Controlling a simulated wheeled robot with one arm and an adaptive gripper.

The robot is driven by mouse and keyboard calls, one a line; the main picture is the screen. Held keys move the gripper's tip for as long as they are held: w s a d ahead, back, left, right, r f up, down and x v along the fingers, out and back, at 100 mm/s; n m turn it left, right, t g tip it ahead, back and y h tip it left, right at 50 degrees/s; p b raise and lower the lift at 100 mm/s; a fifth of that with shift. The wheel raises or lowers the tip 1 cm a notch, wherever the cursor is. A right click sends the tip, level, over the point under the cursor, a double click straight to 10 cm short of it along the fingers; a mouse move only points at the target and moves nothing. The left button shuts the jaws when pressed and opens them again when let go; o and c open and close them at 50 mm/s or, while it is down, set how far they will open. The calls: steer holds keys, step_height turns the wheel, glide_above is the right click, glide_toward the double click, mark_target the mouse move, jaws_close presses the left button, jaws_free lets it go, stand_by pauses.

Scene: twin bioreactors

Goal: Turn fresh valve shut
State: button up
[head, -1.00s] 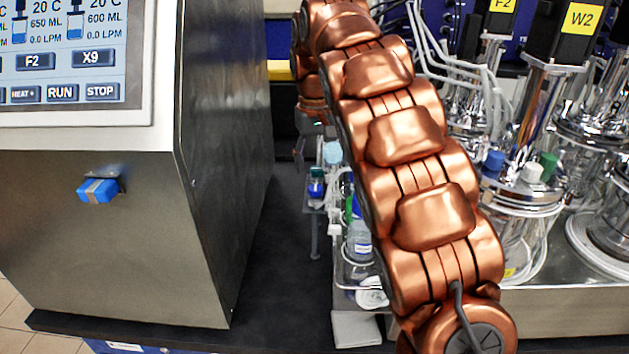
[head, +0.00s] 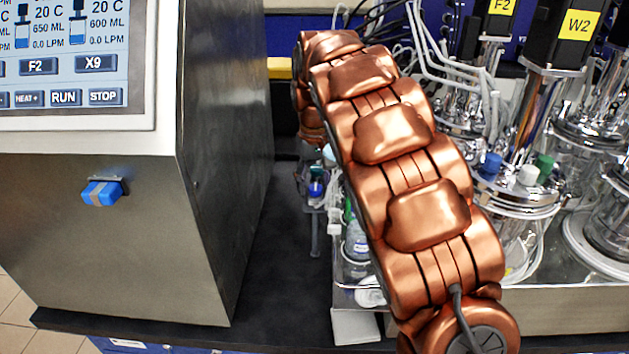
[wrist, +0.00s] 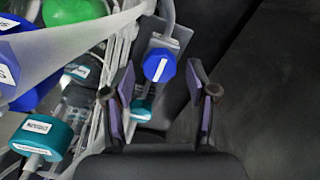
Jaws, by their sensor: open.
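A blue valve knob (wrist: 160,66) with a white stripe sits on a grey bracket (wrist: 178,34) in the wrist view. The stripe runs almost upright in the picture, slightly tilted. I cannot read a label that names it as the fresh valve. My gripper (wrist: 160,88) is open and empty, its fingertips spread to either side and just below the knob in the picture. I see no contact with it. In the head view, a small blue knob (head: 316,189) shows beyond my arm, which hides most of the gripper.
A teal part (wrist: 140,112) with a white label lies below the blue knob. Another teal labelled cap (wrist: 34,138), a green cap (wrist: 75,10) and tubing crowd the left. A grey control cabinet (head: 85,245) with a blue knob (head: 100,193) stands left; bioreactor vessels (head: 520,215) stand right.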

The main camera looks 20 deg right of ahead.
steer(key=shift+c, duration=0.4)
jaws_close()
steer(key=m+b, duration=0.1)
steer(key=m, duration=0.3)
steer(key=shift+d+m, duration=0.1)
steer(key=shift+m, duration=0.2)
steer(key=m, duration=0.4)
steer(key=shift+s+m, duration=0.1)
steer(key=shift+m, duration=0.2)
steer(key=m, duration=0.4)
steer(key=shift+d, duration=0.15)
steer(key=shift+s+m, duration=0.1)
steer(key=shift+m, duration=2.3)
